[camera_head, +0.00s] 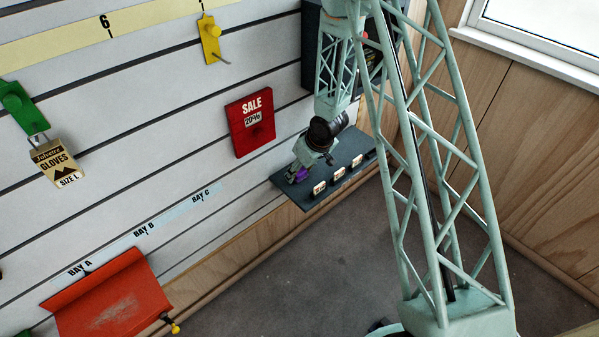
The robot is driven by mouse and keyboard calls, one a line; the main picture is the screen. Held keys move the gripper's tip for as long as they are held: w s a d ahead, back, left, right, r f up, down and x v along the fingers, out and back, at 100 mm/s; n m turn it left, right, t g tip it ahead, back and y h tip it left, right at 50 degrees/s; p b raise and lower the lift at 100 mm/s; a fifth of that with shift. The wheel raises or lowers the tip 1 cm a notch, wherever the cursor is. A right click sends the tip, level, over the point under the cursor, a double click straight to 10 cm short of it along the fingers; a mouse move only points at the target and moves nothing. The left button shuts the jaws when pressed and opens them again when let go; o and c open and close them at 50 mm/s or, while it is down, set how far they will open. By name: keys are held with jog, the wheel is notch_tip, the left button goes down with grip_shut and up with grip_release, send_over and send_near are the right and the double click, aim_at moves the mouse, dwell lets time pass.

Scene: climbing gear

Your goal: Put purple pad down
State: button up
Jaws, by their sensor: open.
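The purple pad (301,174) shows as a small purple patch at the left end of a dark shelf (345,163). My gripper (297,177) is right at the pad, low over the shelf's left end, and is open. The gripper hides part of the pad. I cannot tell whether the fingers still touch it. The pad seems to be on or just above the shelf surface.
A red sale sign (250,124) hangs left of my arm. A dark box (345,50) is on the wall behind the arm. The grey floor is clear.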

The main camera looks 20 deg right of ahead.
jog(key=p+v, duration=0.3)
jog(key=v, duration=0.8)
jog(key=shift+r+p, duration=0.35)
jog(key=shift+s, duration=0.15)
dwell(0.4)
